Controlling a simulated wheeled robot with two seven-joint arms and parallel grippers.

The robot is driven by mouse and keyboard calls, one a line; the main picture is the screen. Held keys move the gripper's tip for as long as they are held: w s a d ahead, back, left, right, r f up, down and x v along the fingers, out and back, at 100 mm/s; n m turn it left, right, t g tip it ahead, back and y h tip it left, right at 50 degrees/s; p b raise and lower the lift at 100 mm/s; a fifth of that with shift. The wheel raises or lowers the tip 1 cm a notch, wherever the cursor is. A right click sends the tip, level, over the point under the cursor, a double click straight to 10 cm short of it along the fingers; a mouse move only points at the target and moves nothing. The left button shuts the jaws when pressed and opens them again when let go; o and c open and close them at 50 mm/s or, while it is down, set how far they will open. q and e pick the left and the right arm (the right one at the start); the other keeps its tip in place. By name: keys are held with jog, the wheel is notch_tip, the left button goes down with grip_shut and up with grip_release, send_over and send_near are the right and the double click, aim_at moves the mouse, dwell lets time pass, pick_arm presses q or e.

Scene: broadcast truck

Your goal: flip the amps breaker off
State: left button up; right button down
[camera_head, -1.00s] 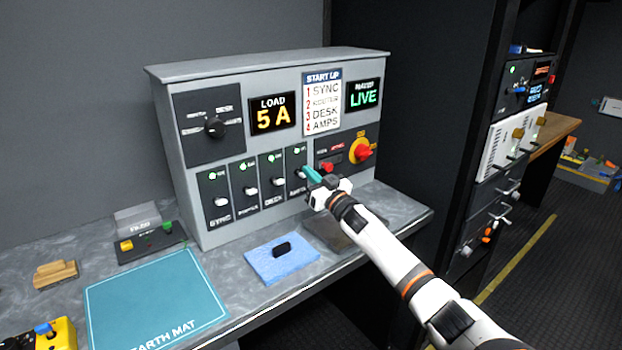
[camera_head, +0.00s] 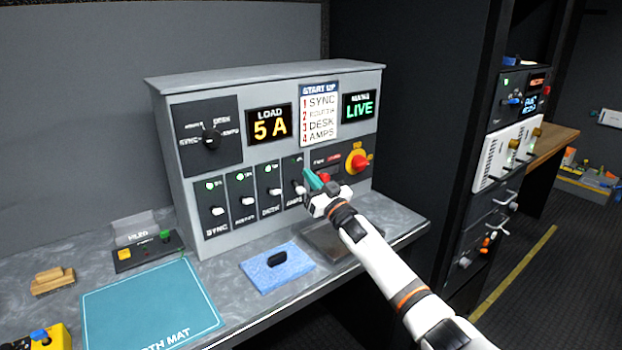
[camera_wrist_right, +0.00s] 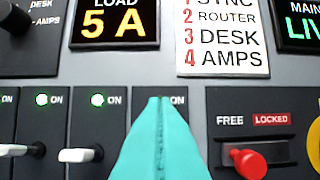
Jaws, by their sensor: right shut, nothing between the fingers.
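The amps breaker (camera_head: 298,189) is the rightmost of the row of breakers on the grey panel, with a white lever. My right gripper (camera_head: 309,176), with teal fingers, is shut and empty in front of its right side. In the right wrist view the shut fingers (camera_wrist_right: 160,102) cover the amps lever and its lamp; only the "ON" label shows beside the tips. I cannot tell whether they touch the lever or which way it is set. The load display (camera_head: 270,123) reads 5 A. My left gripper is not in view.
The desk breaker (camera_head: 272,191) is close on the left, its lamp green. A blue pad (camera_head: 291,273) with a black piece lies on the bench below.

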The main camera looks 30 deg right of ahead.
jog(key=s+f+b, duration=0.1)
jog(key=s+f, duration=0.5)
jog(key=s, duration=0.1)
jog(key=shift+s+d+f+b, duration=0.2)
jog(key=shift+d+f+b, duration=0.1)
jog(key=shift+f, duration=0.05)
jog(key=shift+s, duration=0.1)
